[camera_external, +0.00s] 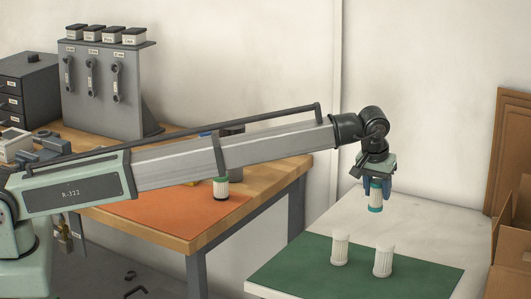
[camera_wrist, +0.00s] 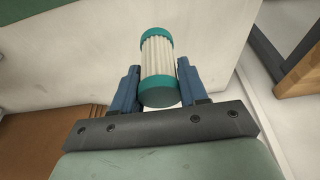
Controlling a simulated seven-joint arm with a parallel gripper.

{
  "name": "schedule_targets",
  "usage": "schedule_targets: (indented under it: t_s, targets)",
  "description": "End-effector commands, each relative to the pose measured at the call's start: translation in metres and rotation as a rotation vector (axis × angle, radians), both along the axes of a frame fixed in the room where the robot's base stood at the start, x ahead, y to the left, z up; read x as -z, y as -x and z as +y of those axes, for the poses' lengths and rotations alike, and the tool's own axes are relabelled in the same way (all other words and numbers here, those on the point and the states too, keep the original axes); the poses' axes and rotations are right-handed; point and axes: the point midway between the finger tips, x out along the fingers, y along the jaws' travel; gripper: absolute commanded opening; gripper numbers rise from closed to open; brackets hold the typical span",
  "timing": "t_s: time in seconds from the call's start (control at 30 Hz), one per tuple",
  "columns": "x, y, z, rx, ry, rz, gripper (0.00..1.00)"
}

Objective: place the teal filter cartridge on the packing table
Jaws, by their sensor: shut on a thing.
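The teal filter cartridge (camera_external: 376,197) is white and pleated with teal end caps. My gripper (camera_external: 376,187) is shut on it and holds it upright above the packing table (camera_external: 440,215), a white table with a green mat (camera_external: 300,268). In the wrist view the cartridge (camera_wrist: 158,62) sits between the two blue fingers of my gripper (camera_wrist: 158,88). A pale table surface (camera_wrist: 70,45) lies below it there. In the outside view the cartridge hangs behind the mat, over the bare white part. I cannot tell the exact gap to the table.
Two white filter cartridges, one left (camera_external: 340,248) and one right (camera_external: 383,262), stand on the green mat. A cardboard box (camera_external: 513,240) is at the right edge. A green-capped cartridge (camera_external: 221,188) stands on the wooden workbench (camera_external: 270,180). The white table's back part is clear.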

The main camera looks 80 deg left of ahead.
Motion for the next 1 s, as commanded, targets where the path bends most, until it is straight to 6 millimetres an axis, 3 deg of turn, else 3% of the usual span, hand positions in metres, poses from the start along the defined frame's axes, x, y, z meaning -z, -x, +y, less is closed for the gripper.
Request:
schedule_targets:
  t_s: [0.3, 0.7, 1.0]
  targets:
    - [0.048, 0.001, 0.000, 0.000, 0.000, 0.003, 0.13]
    - [0.086, 0.001, 0.000, -0.001, -0.001, 0.002, 0.13]
    - [0.091, 0.000, 0.000, 0.000, 0.000, 0.000, 0.13]
